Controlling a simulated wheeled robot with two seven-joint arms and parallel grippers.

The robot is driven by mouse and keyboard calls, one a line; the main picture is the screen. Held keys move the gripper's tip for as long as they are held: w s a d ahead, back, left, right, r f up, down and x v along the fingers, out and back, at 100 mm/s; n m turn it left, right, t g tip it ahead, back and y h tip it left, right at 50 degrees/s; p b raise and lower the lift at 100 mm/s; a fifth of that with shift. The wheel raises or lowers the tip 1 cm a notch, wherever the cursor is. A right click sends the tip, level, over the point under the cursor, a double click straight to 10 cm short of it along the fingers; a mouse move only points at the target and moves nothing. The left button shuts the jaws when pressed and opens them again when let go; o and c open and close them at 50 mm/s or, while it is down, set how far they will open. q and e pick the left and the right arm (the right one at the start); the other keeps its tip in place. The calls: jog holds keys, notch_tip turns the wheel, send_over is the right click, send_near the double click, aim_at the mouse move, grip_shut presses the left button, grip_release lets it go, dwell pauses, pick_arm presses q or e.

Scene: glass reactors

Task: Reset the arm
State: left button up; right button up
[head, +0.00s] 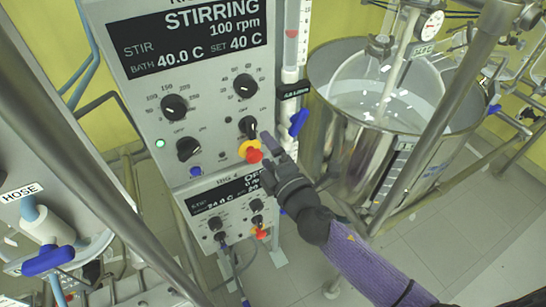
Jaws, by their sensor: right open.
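My right arm (370,265), in a purple sleeve, reaches in from the lower right. My right gripper (269,162) is open and empty. Its dark fingers are at the lower right edge of the upper control panel (215,130), close to the red and yellow button (252,151). I cannot tell whether they touch it. The panel display (190,40) reads STIRRING, 100 rpm, bath 40.0 C, set 40 C, and a green lamp (159,143) is lit. My left gripper is not in view.
A second panel (226,206) with knobs sits below the first. A steel vessel (335,150) with a glass reactor stands at the right, behind a slanted metal post (440,110). A blue valve handle (299,121) juts out beside the panel. A hose fitting (48,226) is at left.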

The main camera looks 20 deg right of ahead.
jog(key=s, duration=0.2)
jog(key=shift+s+d, duration=0.25)
jog(key=shift+s, duration=0.1)
jog(key=shift+f, duration=0.1)
jog(key=s+d+f+m+g+h+b, duration=0.1)
jog(key=s+d+f+m+g+b, duration=0.15)
jog(key=f, duration=0.95)
jog(key=s+d+f+m+g+h+b, duration=0.1)
jog(key=s+f+m+g+b, duration=0.25)
jog(key=f, duration=0.85)
jog(key=s+d+f+m+g+h+b, duration=0.1)
jog(key=s+d+f+m+g+b, duration=0.2)
jog(key=f, duration=0.9)
jog(key=s+f+m+g+b, duration=0.4)
jog(key=s+f, duration=0.5)
jog(key=s, duration=0.5)
jog(key=s+f+m+g+b, duration=0.4)
jog(key=s+f, duration=0.6)
jog(key=s, duration=0.4)
jog(key=shift+a+f+m+h, duration=0.2)
jog(key=shift+m+h, duration=0.1)
jog(key=shift+m, duration=0.1)
jog(key=shift+w+d, duration=0.1)
